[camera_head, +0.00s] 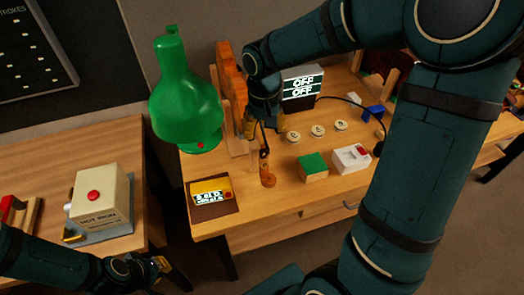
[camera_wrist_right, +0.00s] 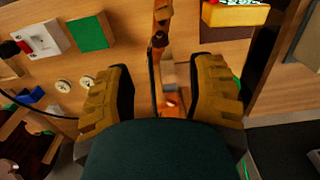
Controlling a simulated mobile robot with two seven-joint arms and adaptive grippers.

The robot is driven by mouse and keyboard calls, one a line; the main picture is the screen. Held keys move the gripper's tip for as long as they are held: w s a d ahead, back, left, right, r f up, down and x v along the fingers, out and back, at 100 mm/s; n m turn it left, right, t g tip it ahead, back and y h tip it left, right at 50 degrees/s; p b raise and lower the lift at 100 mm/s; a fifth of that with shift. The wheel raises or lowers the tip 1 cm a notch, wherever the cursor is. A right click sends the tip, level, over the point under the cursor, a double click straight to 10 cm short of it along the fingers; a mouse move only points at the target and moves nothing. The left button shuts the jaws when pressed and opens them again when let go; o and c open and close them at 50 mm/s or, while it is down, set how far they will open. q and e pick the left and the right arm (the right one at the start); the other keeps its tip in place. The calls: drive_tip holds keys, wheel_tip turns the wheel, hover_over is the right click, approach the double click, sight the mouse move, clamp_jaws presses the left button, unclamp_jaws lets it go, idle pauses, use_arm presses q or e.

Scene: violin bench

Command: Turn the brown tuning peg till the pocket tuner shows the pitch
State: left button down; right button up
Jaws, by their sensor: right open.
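The yellow pocket tuner (camera_head: 211,187) lies on a dark mat at the bench's front left. Its screen is lit, but I cannot read it surely. It also shows at the top of the right wrist view (camera_wrist_right: 235,13). A slim brown wooden piece (camera_head: 266,171), which looks like the pegged end of the violin, stands right of the tuner. It also shows in the right wrist view (camera_wrist_right: 161,35). I cannot surely make out the brown tuning peg. My right gripper (camera_head: 260,130) is open above and behind this piece, pointing down. My left gripper (camera_head: 161,271) is low at the left; its jaw state is unclear.
A green lamp (camera_head: 185,100) stands close left of my right gripper. An orange-brown wooden piece (camera_head: 232,85) rises behind. Round pieces (camera_head: 318,130), a green-topped block (camera_head: 313,167), a white box with a red button (camera_head: 351,158) and an OFF display (camera_head: 301,87) stand to the right.

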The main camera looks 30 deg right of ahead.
sight(263, 149)
wheel_tip(263, 149, down, 9)
drive_tip(key=shift+r+b, duration=0.1)
drive_tip(key=shift+b, duration=0.3)
drive_tip(key=shift+o, duration=0.2)
clamp_jaws()
